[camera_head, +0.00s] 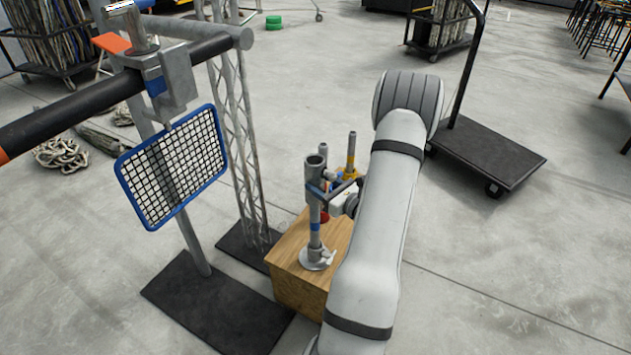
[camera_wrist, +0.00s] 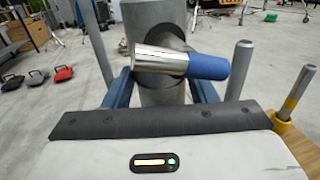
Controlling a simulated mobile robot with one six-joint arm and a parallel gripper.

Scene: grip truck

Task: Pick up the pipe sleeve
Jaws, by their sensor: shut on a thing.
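The pipe sleeve (camera_head: 314,171) is a grey upright tube above a round flanged foot (camera_head: 317,258) on a wooden box. I cannot tell whether the sleeve is clear of the post or foot below.
The wooden box (camera_head: 300,285) also bears a yellow-banded post (camera_head: 350,155). A truss tower (camera_head: 240,150) and a blue-framed mesh panel (camera_head: 175,165) on a stand are to the left. A flat cart (camera_head: 490,155) stands at the right. The floor at front right is clear.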

